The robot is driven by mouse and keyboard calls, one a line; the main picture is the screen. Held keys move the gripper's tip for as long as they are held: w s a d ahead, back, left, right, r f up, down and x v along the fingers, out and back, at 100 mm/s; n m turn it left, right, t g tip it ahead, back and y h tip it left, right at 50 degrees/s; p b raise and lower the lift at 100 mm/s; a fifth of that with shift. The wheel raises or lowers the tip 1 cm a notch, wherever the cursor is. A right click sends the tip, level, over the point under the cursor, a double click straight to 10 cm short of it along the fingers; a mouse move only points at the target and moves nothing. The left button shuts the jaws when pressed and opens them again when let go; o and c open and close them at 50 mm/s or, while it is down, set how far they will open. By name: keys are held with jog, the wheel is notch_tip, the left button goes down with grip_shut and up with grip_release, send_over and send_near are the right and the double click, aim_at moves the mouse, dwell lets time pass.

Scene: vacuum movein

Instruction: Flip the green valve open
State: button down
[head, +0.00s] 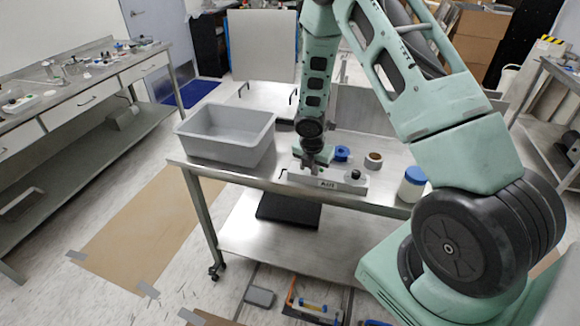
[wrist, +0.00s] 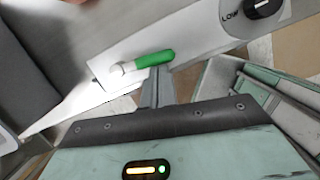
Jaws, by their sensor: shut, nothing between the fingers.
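The green valve (wrist: 154,59) is a short green-sleeved lever on a pale metal fitting. It lies roughly level across the picture, mounted on a light panel (wrist: 200,38). My gripper (wrist: 159,76) is shut and empty, its fingertips just below the green sleeve in the wrist view; I cannot tell whether they touch it. In the head view my gripper (head: 312,164) is low over the left part of the panel (head: 345,186) on the metal table, and the green valve is not discernible there.
A black knob beside "LOW" (wrist: 264,7) sits on the panel's right. A grey bin (head: 227,135) stands at the table's left. A blue-topped round item (head: 342,153), a brown roll (head: 373,160) and a blue-lidded jar (head: 412,184) stand behind and right of the panel.

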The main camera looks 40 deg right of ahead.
jog(key=shift+d, duration=0.3)
dwell(0.4)
jog(key=shift+a, duration=0.1)
